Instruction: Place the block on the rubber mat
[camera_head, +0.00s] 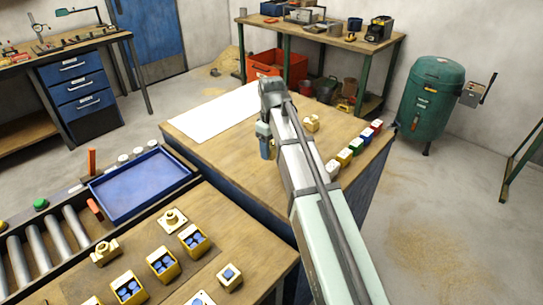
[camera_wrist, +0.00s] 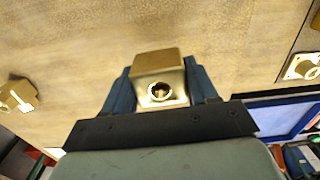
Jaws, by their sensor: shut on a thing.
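A brass block (camera_wrist: 160,68) with a round hole in its face sits between the two blue fingers of my gripper (camera_wrist: 160,88) in the wrist view. The fingers are shut on it. In the head view my gripper (camera_head: 267,148) points down over the middle table, left of my arm; the block is hidden there. I cannot tell for certain which surface is the rubber mat. A flat white sheet (camera_head: 212,115) lies on the middle table, left of my gripper. A darker flat patch (camera_head: 190,280) lies under brass parts on the front bench.
On the middle table are a brass piece (camera_head: 312,123) and a row of coloured blocks (camera_head: 356,146). A blue tray (camera_head: 140,184) rests on the roller conveyor (camera_head: 50,238). Several brass parts, including a flanged one (camera_head: 172,218), stand on the front bench.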

